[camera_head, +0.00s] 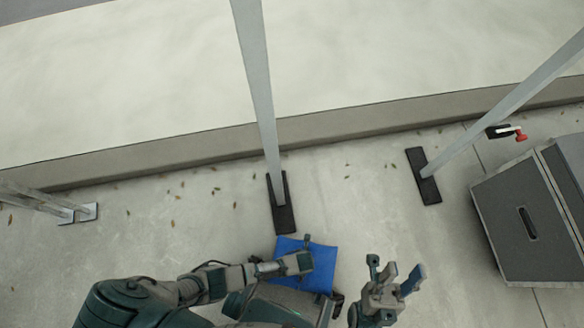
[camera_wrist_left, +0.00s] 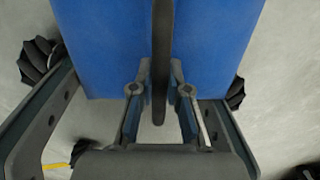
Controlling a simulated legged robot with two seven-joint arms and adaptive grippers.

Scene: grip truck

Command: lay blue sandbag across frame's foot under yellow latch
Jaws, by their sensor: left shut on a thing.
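The blue sandbag (camera_head: 322,268) is in front of my body, just below the near end of the middle post's black foot (camera_head: 283,222). It fills the upper part of the left wrist view (camera_wrist_left: 100,45), with a dark strap (camera_wrist_left: 162,50) down its middle. My left gripper (camera_head: 305,263) is over the bag, its fingers (camera_wrist_left: 160,100) closed in on the strap. Whether the bag touches the ground is unclear. My right gripper (camera_head: 393,275) is open and empty, right of the bag. No yellow latch can be made out on the frame posts.
A second post stands on a black foot (camera_head: 423,177) at the right. A large grey case (camera_head: 515,215) is at the far right, near a small red-ended part (camera_head: 519,136). A pale raised platform (camera_head: 160,75) with a low edge spans the back. Scattered leaves lie on the concrete.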

